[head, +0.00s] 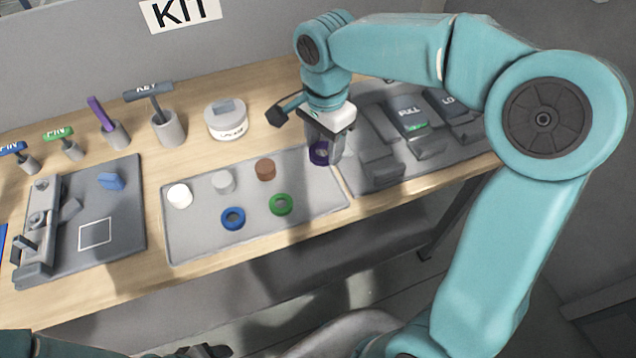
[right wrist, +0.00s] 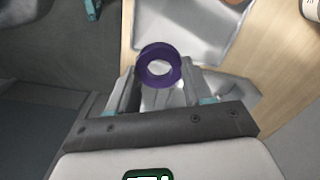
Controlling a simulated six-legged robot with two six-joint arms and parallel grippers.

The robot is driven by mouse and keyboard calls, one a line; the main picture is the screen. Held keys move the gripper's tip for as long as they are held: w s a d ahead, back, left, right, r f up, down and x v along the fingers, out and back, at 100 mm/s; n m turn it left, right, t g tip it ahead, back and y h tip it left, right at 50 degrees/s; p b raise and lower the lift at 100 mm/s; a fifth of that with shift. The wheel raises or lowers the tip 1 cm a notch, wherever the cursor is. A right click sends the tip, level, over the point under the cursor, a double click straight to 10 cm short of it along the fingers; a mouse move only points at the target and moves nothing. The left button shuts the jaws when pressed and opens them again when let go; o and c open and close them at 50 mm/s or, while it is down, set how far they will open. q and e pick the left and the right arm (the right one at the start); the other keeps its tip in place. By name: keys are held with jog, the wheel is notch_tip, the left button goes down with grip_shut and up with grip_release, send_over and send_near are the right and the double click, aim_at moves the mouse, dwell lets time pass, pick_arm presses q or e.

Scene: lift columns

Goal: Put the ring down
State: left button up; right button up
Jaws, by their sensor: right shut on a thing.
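A dark purple ring (head: 318,153) is between the fingers of my right gripper (head: 322,142), over the right end of a grey tray (head: 305,205). In the right wrist view the ring (right wrist: 146,66) sits at the fingertips, its hole showing, and the right gripper (right wrist: 160,84) is shut on it. I cannot tell whether the ring touches the tray or hangs just above it. A dark part at the bottom edge of the head view seems to be my left gripper (head: 205,351), mostly cut off, its jaws unclear.
The tray holds a blue ring (head: 233,218), a green ring (head: 280,204), and white (head: 180,195), grey (head: 223,182) and brown (head: 265,169) pieces. A grey panel (head: 400,170) with blocks adjoins on the right. A round white container (head: 226,121) stands behind. The tray's front right is clear.

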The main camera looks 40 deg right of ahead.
aim_at(323, 193)
notch_tip(323, 193, down, 13)
jog(key=shift+r, duration=0.1)
dwell(0.3)
jog(key=shift+b, duration=0.35)
jog(key=o, duration=1.2)
jog(key=shift+c, duration=0.2)
notch_tip(323, 193, up, 12)
jog(key=shift+p, duration=0.45)
